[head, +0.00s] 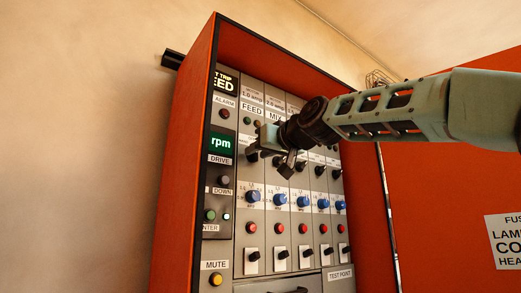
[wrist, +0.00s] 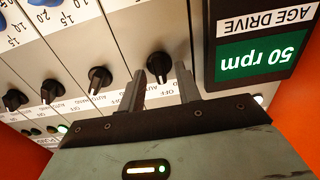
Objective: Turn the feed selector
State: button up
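The feed selector is a black pointer knob in the FEED column, next to the green rpm display. In the wrist view, where the panel shows upside down, this knob (wrist: 158,66) sits between the fingertips of my gripper (wrist: 163,78). The fingers are apart, one on each side of the knob, with a visible gap to it. I cannot tell whether the tips reach past the knob's face. OFF, AUTO and MAN markings lie near it, partly hidden by my gripper. In the head view my gripper (head: 268,141) is at the upper panel and covers much of the selector row.
More black selectors (wrist: 98,78) stand in a row beside it. Blue knobs (head: 252,197), red buttons (head: 250,229) and black toggles (head: 254,255) are lower on the panel. The cabinet's orange side wall (head: 185,150) projects at the left. A display box (wrist: 250,45) stands close beside my fingers.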

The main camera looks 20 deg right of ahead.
grip_shut()
jog(key=shift+m, duration=0.4)
jog(key=shift+d+f+m+p, duration=0.1)
jog(key=shift+m+p, duration=0.55)
jog(key=shift+m, duration=3.35)
grip_release()
